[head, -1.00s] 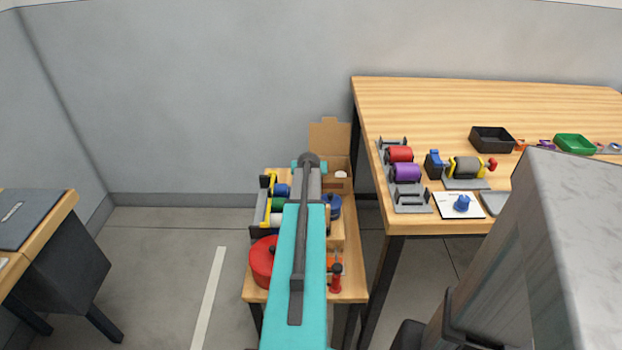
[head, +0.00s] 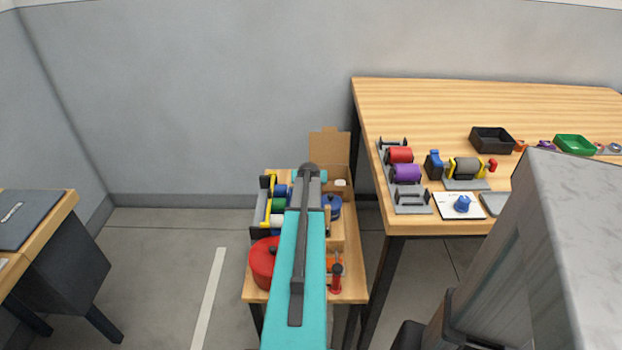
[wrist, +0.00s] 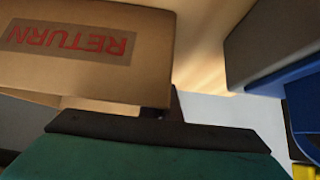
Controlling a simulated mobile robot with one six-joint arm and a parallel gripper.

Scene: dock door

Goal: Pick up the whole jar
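No jar can be made out for certain. A round blue lidded thing (head: 333,206), which may be the jar, stands on the small wooden table, partly hidden by my arm. A small white round thing (head: 340,183) shows in the open cardboard box (head: 328,145). A red round pot (head: 262,261) with a dark knob stands at the table's front left. My gripper is hidden behind my teal arm in the head view. In the wrist view, its dark part (wrist: 172,108) shows close to the box with a RETURN label (wrist: 67,40); its fingers cannot be made out and nothing held is seen.
A rack of coloured rolls (head: 266,212) stands left of my arm. A red-handled tool (head: 336,277) stands at the front right of the small table (head: 315,293). A larger bench (head: 450,100) with spools and trays is close on the right.

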